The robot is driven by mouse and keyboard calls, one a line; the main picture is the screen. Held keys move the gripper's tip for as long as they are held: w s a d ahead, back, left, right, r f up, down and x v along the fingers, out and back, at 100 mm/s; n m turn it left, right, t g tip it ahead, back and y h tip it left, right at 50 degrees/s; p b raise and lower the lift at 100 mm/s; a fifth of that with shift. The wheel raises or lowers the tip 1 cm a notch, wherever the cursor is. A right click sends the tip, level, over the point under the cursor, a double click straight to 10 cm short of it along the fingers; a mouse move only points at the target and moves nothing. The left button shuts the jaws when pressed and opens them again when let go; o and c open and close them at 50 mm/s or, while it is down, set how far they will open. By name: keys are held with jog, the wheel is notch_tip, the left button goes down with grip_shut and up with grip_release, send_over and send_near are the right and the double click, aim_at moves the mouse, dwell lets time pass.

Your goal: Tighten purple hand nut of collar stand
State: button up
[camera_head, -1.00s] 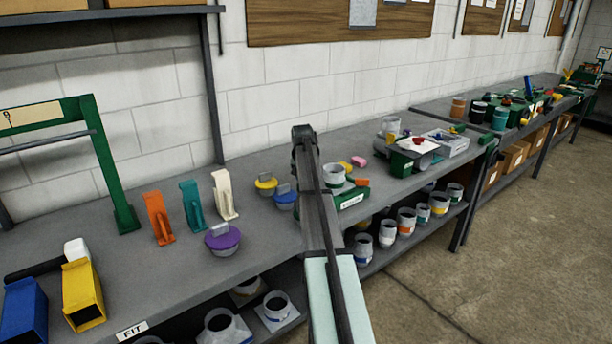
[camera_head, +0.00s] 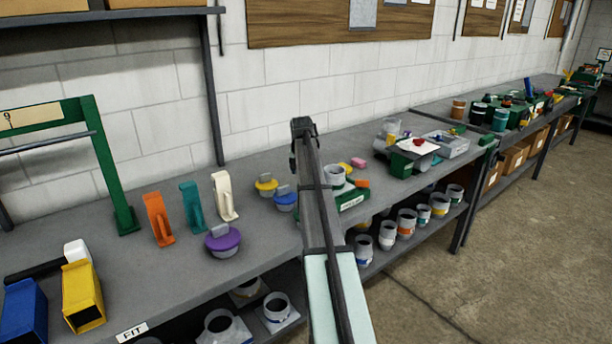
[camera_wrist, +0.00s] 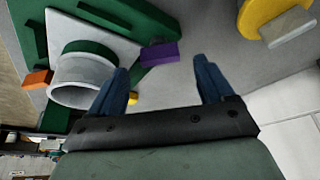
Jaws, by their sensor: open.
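The collar stand has a green base (camera_head: 352,199) and a grey collar (camera_head: 334,175); my arm hides part of it in the head view. In the wrist view the grey collar (camera_wrist: 85,78) sits on a pale plate over green parts at upper left. The purple hand nut (camera_wrist: 160,53) is a small block beside the collar; it is not visible in the head view. My gripper (camera_wrist: 161,66) is open, with dark blue fingers. The purple nut appears between and beyond the fingertips, with no clear contact. An orange block (camera_wrist: 38,81) is at the collar's other side.
A yellow-lidded piece (camera_head: 266,185) and a blue-lidded piece (camera_head: 286,198) stand left of my arm. A purple-lidded piece (camera_head: 222,240) is nearer the bench front. Orange, teal and white clips stand behind it. Small yellow and pink pieces lie behind the stand.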

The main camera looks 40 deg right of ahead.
jog(key=v, duration=0.9)
jog(key=shift+s+r, duration=0.15)
jog(key=shift+r, duration=0.25)
jog(key=shift+a, duration=0.1)
